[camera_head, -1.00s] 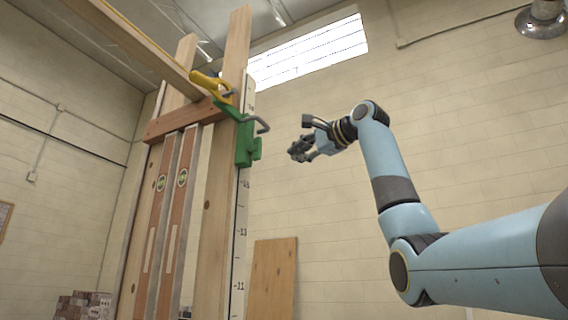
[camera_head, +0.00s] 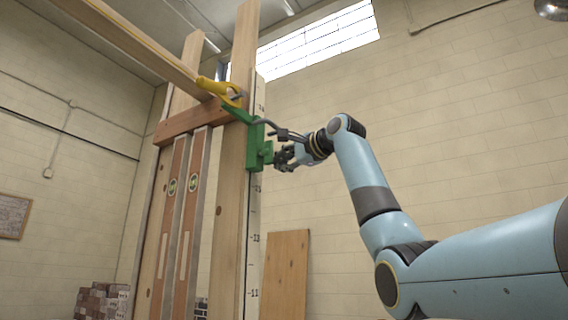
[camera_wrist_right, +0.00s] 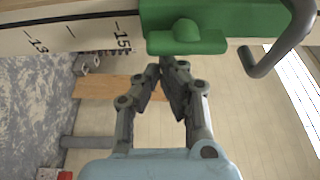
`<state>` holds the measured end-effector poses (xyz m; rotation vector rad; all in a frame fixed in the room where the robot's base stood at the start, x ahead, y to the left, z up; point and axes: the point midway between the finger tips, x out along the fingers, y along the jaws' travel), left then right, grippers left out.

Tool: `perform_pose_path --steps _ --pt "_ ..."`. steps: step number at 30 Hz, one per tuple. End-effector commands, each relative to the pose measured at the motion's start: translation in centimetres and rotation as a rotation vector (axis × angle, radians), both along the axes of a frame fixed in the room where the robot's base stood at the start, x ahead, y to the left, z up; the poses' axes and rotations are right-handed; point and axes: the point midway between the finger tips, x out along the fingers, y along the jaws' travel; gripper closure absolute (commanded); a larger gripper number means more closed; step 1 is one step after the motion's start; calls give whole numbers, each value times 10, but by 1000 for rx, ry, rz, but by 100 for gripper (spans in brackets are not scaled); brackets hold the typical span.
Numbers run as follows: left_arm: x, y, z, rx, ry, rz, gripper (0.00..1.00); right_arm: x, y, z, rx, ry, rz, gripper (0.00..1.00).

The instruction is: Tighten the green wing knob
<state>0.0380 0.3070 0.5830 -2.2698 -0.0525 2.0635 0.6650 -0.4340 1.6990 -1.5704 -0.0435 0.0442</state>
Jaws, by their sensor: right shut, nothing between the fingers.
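The green wing knob (camera_head: 267,153) sticks out from the right side of a green bracket (camera_head: 253,147) on the wooden post. In the right wrist view the knob (camera_wrist_right: 187,40) is a flat bar with a domed middle, lying across the picture at the top. My right gripper (camera_head: 281,158) is close beside the knob. In the right wrist view its fingertips (camera_wrist_right: 168,66) are shut together just below the knob bar, with nothing between them. I cannot tell whether they touch the knob. My left gripper is not in view.
A grey bent hook (camera_head: 282,134) projects from the bracket near my right wrist. A yellow clamp (camera_head: 220,90) sits above, at the beam (camera_head: 140,45). A measuring staff (camera_head: 252,240) and two levels (camera_head: 182,220) stand upright below. A wooden board (camera_head: 287,275) leans on the wall.

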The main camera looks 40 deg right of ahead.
Motion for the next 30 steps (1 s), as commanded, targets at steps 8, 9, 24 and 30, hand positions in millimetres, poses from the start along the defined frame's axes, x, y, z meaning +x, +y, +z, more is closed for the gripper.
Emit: perform_pose_path --steps 8,9,24,30 --pt "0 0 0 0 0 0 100 0 0 0 10 4 0 100" --pt "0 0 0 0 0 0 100 0 0 0 17 6 0 100" --pt "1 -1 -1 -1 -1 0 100 -1 2 -3 95 39 0 100" --pt "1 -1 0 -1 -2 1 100 -1 2 -4 132 55 0 100"
